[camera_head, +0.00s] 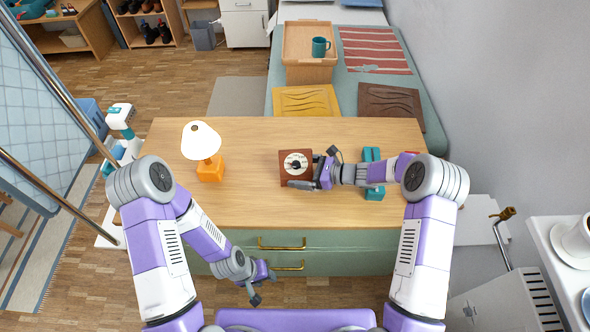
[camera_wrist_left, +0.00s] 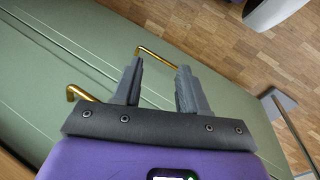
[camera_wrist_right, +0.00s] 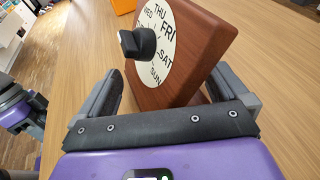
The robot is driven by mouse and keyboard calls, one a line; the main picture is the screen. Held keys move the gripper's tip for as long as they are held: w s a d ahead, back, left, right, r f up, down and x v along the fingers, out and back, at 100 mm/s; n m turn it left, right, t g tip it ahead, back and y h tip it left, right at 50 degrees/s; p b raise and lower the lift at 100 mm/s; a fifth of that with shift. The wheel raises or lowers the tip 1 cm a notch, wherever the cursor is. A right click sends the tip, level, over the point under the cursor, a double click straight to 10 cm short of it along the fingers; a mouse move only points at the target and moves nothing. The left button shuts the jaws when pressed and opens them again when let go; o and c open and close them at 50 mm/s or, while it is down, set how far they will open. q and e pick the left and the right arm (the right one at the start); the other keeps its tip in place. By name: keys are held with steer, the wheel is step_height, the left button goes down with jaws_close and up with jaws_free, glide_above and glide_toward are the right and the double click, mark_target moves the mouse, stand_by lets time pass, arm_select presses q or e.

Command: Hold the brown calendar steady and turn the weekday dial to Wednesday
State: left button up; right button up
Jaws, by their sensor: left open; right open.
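The brown calendar (camera_head: 295,180) stands on the wooden desk, with a round white weekday dial (camera_head: 301,158) and a black knob at its centre. In the right wrist view the calendar (camera_wrist_right: 205,50) shows FRI, SAT, SUN, THU and part of WED around the knob (camera_wrist_right: 138,43). Which day the knob points to is unclear. My right gripper (camera_head: 317,170) is open at the calendar's right side, its fingers on either side of the calendar's near edge; contact is unclear. My left gripper (camera_head: 258,291) is open and empty, low in front of the desk drawers, away from the calendar.
An orange lamp (camera_head: 210,170) stands left of the calendar. A teal object (camera_head: 374,192) lies under or beside my right forearm. Gold drawer handles (camera_head: 282,243) stick out near my left gripper, also in the left wrist view (camera_wrist_left: 83,94). The desk between lamp and calendar is clear.

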steer(key=shift+w+a, duration=0.1)
steer(key=shift+a, duration=0.25)
